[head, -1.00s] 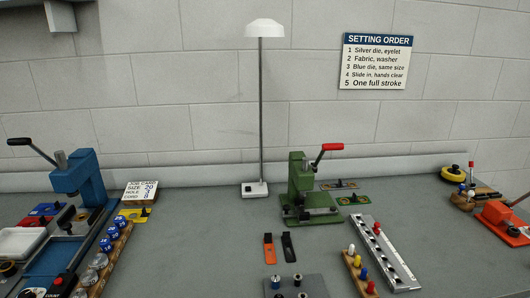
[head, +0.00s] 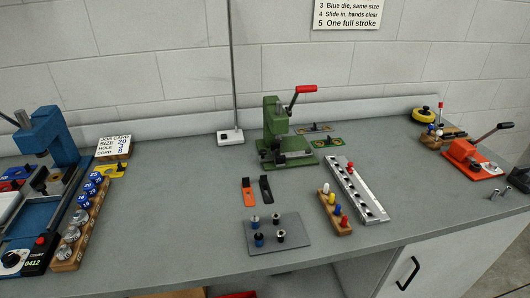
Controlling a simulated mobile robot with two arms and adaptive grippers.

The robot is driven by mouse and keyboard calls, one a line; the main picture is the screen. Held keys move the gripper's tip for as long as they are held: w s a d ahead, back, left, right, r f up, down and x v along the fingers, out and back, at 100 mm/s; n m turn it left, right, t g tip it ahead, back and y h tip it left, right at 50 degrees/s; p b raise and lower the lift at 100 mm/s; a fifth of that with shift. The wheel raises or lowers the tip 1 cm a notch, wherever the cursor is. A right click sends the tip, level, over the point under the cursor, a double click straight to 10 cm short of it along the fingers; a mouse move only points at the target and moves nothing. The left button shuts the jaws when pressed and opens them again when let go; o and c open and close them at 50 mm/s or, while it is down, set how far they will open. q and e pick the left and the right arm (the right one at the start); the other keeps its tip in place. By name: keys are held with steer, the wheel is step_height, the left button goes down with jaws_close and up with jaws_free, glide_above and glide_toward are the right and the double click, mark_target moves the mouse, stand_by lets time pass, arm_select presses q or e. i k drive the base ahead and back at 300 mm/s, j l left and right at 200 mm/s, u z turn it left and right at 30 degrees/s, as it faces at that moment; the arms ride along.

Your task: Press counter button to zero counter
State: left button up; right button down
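The counter (head: 34,258) is a dark box at the front of the blue press (head: 48,150), at the lower left of the head view. Its white digits appear to read 0412. A small red button (head: 40,240) sits on its top, and a round black knob with a pale centre (head: 12,260) is beside the digits. Neither of my grippers is in view, and nothing touches the counter.
A wooden rack (head: 66,258) of blue and silver dies stands right beside the counter. A job card (head: 113,147), a green press (head: 285,140), a grey plate with pegs (head: 290,242) and an orange tool (head: 470,158) are further right. Bench between rack and plate is clear.

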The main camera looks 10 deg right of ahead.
mark_target(41, 241)
steer(key=u, duration=1.35)
